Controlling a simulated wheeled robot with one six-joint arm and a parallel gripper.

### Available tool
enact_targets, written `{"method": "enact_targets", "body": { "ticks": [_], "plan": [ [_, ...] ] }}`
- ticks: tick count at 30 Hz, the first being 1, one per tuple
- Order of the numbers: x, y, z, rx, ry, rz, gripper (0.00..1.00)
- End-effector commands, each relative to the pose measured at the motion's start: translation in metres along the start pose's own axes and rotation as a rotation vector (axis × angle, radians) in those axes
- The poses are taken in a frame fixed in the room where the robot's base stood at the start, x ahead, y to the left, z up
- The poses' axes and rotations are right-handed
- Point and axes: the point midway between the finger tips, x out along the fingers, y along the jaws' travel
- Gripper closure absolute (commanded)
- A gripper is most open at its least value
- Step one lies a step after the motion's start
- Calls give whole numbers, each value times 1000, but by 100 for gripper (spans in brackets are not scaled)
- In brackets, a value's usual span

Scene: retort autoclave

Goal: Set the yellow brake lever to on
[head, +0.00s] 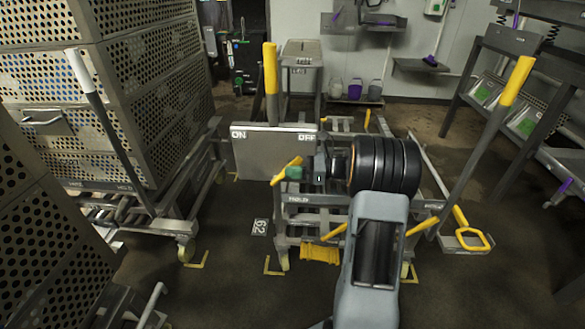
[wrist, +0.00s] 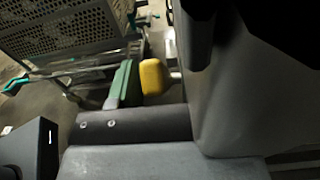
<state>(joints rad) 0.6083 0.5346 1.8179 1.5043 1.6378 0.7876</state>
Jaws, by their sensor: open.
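The brake lever (head: 270,68) has a yellow sleeve on a grey stem in the head view. It stands nearly upright behind a grey plate (head: 262,152) marked ON at its left and OFF at its right, roughly midway between the words. My gripper (head: 296,172) is open, low in front of the plate's right side, below and right of the lever's grip and apart from it. In the wrist view a green finger pad (wrist: 124,84) shows beside a yellow rounded piece (wrist: 155,77) on a grey rod; I cannot tell which part this is or whether they touch.
Perforated metal crates (head: 150,90) on a wheeled frame stand at the left, with a white-tipped lever (head: 84,70). Another yellow-tipped lever (head: 517,80) leans at the right. Yellow handles and frame rails lie around my arm. Open floor (head: 225,270) shows at front left.

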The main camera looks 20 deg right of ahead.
Motion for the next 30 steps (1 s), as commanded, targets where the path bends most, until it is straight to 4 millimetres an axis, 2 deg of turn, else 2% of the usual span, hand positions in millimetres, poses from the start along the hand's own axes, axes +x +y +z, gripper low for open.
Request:
{"method": "enact_targets", "body": {
  "ticks": [10, 24, 30],
  "plan": [
    [3, 0, 0, 0, 0, -1, 57],
    [3, 0, 0, -1, 0, 0, 100],
    [3, 0, 0, -1, 0, 0, 100]
  ]
}}
